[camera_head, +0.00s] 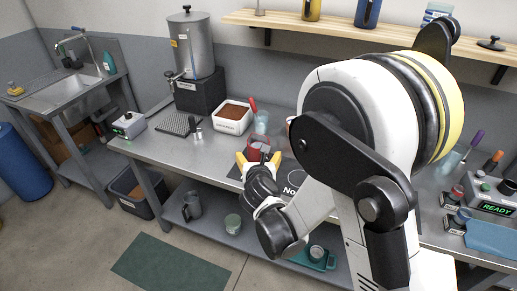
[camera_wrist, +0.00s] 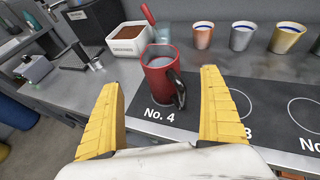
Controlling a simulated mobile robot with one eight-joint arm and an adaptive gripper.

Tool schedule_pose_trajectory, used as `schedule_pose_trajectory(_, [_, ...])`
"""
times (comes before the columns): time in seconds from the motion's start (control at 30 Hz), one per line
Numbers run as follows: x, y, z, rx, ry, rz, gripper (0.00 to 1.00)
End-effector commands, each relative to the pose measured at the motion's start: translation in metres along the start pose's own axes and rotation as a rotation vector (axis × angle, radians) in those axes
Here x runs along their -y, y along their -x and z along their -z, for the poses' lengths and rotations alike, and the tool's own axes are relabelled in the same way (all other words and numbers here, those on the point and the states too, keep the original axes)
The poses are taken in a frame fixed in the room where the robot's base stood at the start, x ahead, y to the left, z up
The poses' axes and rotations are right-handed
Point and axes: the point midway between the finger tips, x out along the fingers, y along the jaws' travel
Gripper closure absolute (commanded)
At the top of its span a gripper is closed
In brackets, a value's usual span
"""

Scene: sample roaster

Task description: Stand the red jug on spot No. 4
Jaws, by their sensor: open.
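The red jug (camera_wrist: 167,72) stands upright on the dark mat (camera_wrist: 272,122) in the wrist view, its black handle facing right and towards me. The label of spot No. 4 (camera_wrist: 159,113) shows just in front of its base. The jug hides that spot's ring, so I cannot tell how well centred it is. In the head view the jug (camera_head: 257,146) shows just beyond my gripper (camera_head: 258,157). My gripper's yellow fingers are open, one to each side of the jug, with gaps in the wrist view.
A white tub of brown grounds (camera_head: 233,117) with a red-handled tool is at the left. The ring by No. 3 (camera_wrist: 238,102) looks empty. A wall shelf (camera_head: 290,26) runs above the bench.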

Motion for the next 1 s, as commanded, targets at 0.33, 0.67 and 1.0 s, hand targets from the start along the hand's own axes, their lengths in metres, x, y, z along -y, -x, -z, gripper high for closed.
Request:
schedule_pose_trajectory(0.33, [0.004,0.014,-0.010,0.022,0.030,0.002,0.09])
schedule_pose_trajectory(0.67, [0.033,0.098,-0.188,0.443,0.933,0.012,0.09])
schedule_pose_trajectory(1.0, [0.069,0.213,-0.126,0.421,2.315,-0.250,0.09])
